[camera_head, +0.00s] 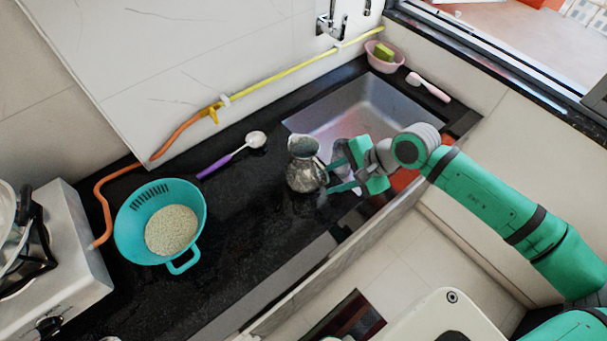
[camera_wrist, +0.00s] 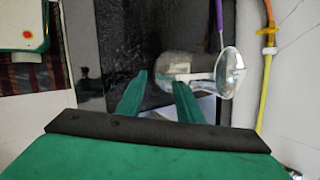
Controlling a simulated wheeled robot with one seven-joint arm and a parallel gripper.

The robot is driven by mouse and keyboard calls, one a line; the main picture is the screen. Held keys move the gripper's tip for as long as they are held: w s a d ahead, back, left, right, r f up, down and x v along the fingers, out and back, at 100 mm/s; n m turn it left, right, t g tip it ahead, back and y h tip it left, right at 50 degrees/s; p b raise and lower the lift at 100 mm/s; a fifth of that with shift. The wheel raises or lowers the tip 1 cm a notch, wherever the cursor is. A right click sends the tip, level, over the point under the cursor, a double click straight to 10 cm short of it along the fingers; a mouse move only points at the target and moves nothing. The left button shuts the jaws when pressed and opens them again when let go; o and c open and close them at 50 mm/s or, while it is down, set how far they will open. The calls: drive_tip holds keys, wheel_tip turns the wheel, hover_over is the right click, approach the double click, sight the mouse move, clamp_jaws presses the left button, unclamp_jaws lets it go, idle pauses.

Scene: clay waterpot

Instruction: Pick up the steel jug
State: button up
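The steel jug (camera_head: 305,170), a dull grey, round-bellied vessel with a narrower neck, stands on the black counter (camera_head: 235,250) just left of the sink. My gripper (camera_head: 334,176) is open, on the jug's right side, with its green fingers pointing at it. In the wrist view the jug (camera_wrist: 180,65) lies ahead, with its wide mouth to the right. My gripper (camera_wrist: 159,79) has its right finger overlapping the jug's body there, and its left finger is clear of the body to the left. I cannot tell whether either finger touches the jug.
The sink (camera_head: 365,105) lies behind my gripper. A turquoise colander (camera_head: 130,240) holding pale grains (camera_head: 171,230) and a purple-handled ladle (camera_head: 220,165) are left of the jug. A yellow-orange hose (camera_head: 280,75) runs along the wall. A stove (camera_head: 50,260) is far left.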

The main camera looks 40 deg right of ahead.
drive_tip(key=shift+x, duration=1.1)
drive_tip(key=shift+d, duration=0.1)
clamp_jaws()
drive_tip(key=shift+r, duration=0.1)
drive_tip(key=s+d+r, duration=0.5)
drive_tip(key=s+r, duration=0.8)
